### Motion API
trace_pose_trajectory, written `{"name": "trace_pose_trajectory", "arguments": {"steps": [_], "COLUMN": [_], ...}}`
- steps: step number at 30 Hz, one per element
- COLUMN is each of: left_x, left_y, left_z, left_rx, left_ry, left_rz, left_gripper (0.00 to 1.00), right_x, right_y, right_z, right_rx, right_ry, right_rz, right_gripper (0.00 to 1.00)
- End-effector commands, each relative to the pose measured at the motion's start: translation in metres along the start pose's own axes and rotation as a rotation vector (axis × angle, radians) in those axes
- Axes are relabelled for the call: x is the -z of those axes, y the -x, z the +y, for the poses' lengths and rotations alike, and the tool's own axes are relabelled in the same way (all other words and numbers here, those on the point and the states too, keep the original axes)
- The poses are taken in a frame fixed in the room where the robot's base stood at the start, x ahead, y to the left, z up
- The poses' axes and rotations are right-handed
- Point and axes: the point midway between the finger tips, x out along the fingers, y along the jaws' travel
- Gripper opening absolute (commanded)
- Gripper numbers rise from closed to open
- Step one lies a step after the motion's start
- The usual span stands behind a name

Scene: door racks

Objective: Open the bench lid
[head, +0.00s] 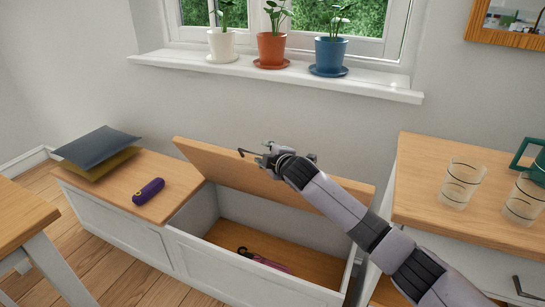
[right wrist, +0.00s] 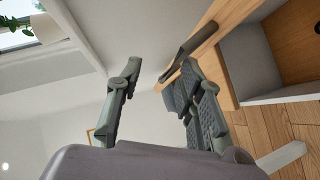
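The wooden bench lid (head: 213,160) stands raised and tilted back toward the wall, and the right compartment of the white bench (head: 240,268) is open below it. A dark bar handle (head: 247,153) is on the lid; it also shows in the right wrist view (right wrist: 193,42). My right gripper (head: 272,152) is in front of the lid by this handle. In the right wrist view its fingers (right wrist: 160,72) are apart with nothing between them. The handle is close to one finger; I cannot tell whether they touch. My left gripper is out of view.
A dark and pink item (head: 262,261) lies inside the compartment. A purple case (head: 148,191) and cushions (head: 97,147) are on the closed left section. Potted plants (head: 271,48) line the windowsill above. Glasses (head: 461,184) stand on a cabinet at right.

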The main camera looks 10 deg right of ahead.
Motion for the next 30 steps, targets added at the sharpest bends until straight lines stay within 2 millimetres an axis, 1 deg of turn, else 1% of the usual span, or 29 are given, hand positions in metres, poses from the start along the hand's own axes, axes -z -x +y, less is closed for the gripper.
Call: {"name": "trace_pose_trajectory", "arguments": {"steps": [1,3,6,10,15,25,26,28,29,30], "left_x": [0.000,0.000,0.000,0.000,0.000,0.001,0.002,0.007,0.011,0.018], "left_y": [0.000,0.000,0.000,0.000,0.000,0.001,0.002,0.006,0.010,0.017], "left_z": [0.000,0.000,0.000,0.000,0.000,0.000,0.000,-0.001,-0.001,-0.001], "left_rx": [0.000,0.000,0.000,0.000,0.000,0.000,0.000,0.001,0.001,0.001], "left_ry": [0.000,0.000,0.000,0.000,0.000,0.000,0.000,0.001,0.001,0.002], "left_rz": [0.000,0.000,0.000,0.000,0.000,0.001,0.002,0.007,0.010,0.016], "left_gripper": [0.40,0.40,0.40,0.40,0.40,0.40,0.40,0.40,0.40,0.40], "right_x": [0.001,0.001,0.001,0.001,0.001,0.002,0.002,0.004,0.005,0.006], "right_y": [0.010,0.020,0.034,0.047,0.055,0.056,0.056,0.060,0.062,0.068], "right_z": [0.006,0.006,0.005,0.004,0.004,0.002,-0.001,-0.016,-0.027,-0.044], "right_rx": [-0.011,-0.011,-0.009,-0.008,-0.007,-0.003,0.001,0.022,0.037,0.061], "right_ry": [0.002,0.002,0.002,0.001,0.001,-0.001,-0.006,-0.032,-0.053,-0.086], "right_rz": [0.004,0.004,0.004,0.004,0.003,0.003,0.003,0.002,-0.001,-0.005], "right_gripper": [0.30,0.30,0.30,0.30,0.30,0.30,0.30,0.30,0.30,0.30]}}
